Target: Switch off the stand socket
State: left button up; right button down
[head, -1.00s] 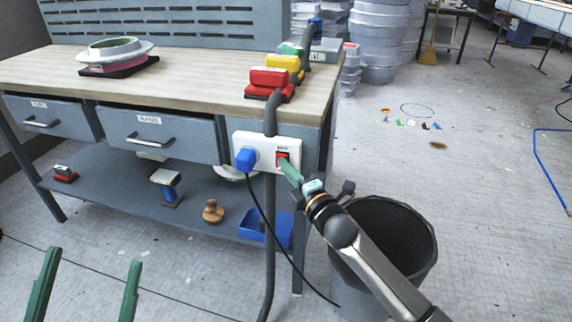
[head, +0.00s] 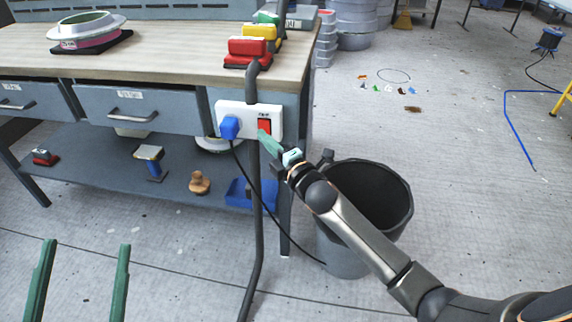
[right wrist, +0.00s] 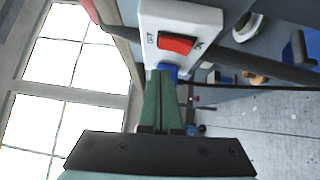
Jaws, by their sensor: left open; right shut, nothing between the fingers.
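The white stand socket (head: 249,107) is fixed on a grey post at the bench's front right corner. It carries a red switch (head: 265,126) on its right and a blue plug (head: 229,128) on its left. My right gripper (head: 263,137) is shut and empty, its green fingertips at the switch's lower edge. In the right wrist view, the red switch (right wrist: 177,44) lies just beyond the fingertips (right wrist: 160,75), with lettering on both sides. I cannot tell contact or which way the rocker is pressed. My left gripper (head: 86,245) is open and empty at lower left.
A dark bin (head: 372,200) stands right of the post, below my right arm. A black cable (head: 262,205) hangs from the plug. The workbench (head: 180,60) has drawers and a lower shelf with tools and a blue tray (head: 238,193).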

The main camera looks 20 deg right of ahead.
pick_arm(q)
notch_tip(320, 180, down, 13)
jog(key=w+a+n+g+y+p, duration=0.1)
jog(key=n+g+y+p, duration=0.1)
jog(key=n+g+y, duration=0.1)
jog(key=shift+a+g+y, duration=0.2)
jog(key=shift+g+y, duration=0.4)
jog(key=shift+g, duration=0.2)
pick_arm(e)
jog(key=r+v, duration=0.1)
jog(key=v, duration=0.9)
jog(key=shift+s+a+r, duration=0.15)
jog(key=shift+s+r, duration=0.1)
jog(key=shift+s, duration=0.05)
pick_arm(q)
jog(key=shift+w, duration=0.1)
